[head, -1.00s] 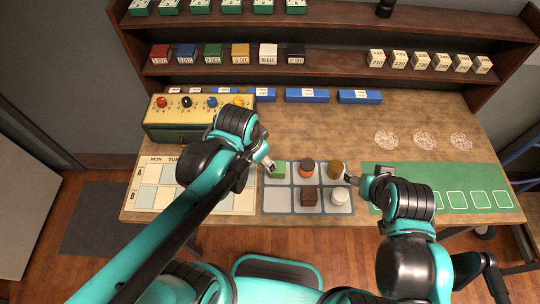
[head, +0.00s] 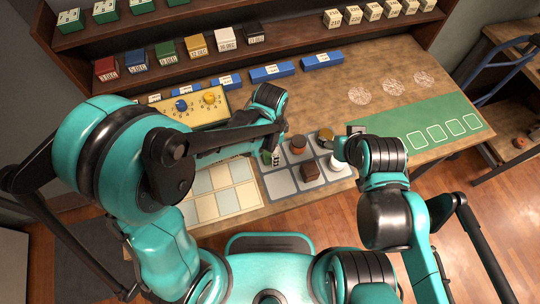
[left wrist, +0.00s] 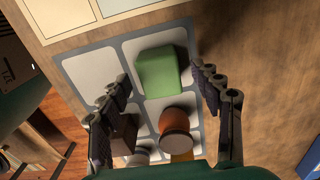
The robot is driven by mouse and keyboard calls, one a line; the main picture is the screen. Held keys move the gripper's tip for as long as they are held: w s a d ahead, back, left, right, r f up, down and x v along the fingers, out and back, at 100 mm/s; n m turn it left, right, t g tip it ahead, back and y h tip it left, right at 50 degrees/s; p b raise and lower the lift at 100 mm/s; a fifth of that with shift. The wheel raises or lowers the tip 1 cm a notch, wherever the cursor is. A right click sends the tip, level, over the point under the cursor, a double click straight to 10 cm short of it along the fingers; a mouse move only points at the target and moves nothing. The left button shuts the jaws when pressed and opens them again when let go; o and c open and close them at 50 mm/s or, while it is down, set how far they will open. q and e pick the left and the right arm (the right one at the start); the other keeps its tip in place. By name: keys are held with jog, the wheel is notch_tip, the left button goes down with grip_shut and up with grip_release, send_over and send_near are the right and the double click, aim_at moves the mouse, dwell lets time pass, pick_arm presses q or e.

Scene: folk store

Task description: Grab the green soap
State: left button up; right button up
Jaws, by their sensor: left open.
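The green soap (left wrist: 158,72) is a block lying in one compartment of the grey sectioned tray (head: 281,184). In the left wrist view my open left gripper (left wrist: 161,78) has one finger on each side of the soap, with gaps showing; whether it is at the soap's height I cannot tell. In the head view the soap (head: 268,158) is partly hidden by my left gripper (head: 276,152). My right gripper (head: 338,145) is at the tray's right side, near a white round item (head: 339,162); its finger opening is unclear.
The tray also holds an orange item with a dark top (head: 298,147), a brown block (head: 311,172) and a gold round item (head: 325,134). A calendar board (head: 222,190) lies left of it, a green mat (head: 420,128) right. A knobbed box (head: 200,108) and shelves stand behind.

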pick_arm(q)
jog(key=shift+f, duration=0.9)
jog(key=c, duration=1.3)
jog(key=shift+r, duration=0.15)
